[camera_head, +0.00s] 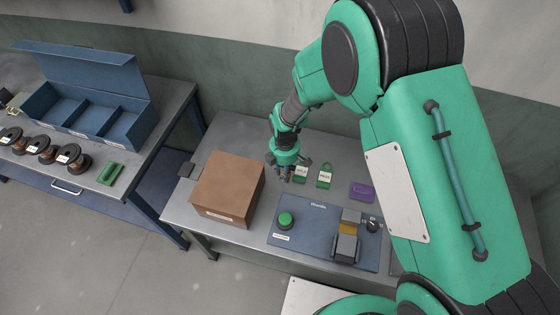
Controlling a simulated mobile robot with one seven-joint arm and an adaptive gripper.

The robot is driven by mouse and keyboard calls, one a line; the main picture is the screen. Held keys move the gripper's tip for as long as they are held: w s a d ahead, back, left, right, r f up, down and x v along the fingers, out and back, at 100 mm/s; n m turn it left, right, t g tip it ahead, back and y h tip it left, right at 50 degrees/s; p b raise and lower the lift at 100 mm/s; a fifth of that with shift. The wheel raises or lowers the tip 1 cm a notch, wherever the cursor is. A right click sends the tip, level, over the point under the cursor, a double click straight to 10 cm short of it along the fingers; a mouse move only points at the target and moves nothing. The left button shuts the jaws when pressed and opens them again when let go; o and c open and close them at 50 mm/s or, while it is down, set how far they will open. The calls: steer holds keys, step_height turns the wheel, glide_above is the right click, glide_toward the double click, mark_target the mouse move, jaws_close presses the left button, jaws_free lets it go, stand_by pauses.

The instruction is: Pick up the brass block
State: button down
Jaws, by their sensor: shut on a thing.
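My gripper (286,175) is just right of the brown box, over the back of the grey workbench. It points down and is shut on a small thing. A little brass colour shows between the fingertips, which fits the brass block (287,179); the fingers hide most of it. I cannot tell whether the block touches the bench top.
The brown box (228,187) stands close left of my gripper. Green tags (324,176) and a purple piece (361,191) lie to the right. In front is a blue panel (312,230) with a green button and a brass-coloured fixture. Copper spools (70,155) stand on the left table.

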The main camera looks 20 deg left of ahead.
steer(key=shift+s+d+r, duration=0.1)
steer(key=shift+s+d, duration=0.45)
steer(key=shift+s, duration=0.3)
steer(key=shift+s+d+r, duration=0.1)
steer(key=shift+s+d, duration=0.45)
steer(key=shift+s, duration=0.3)
steer(key=shift+r, duration=0.1)
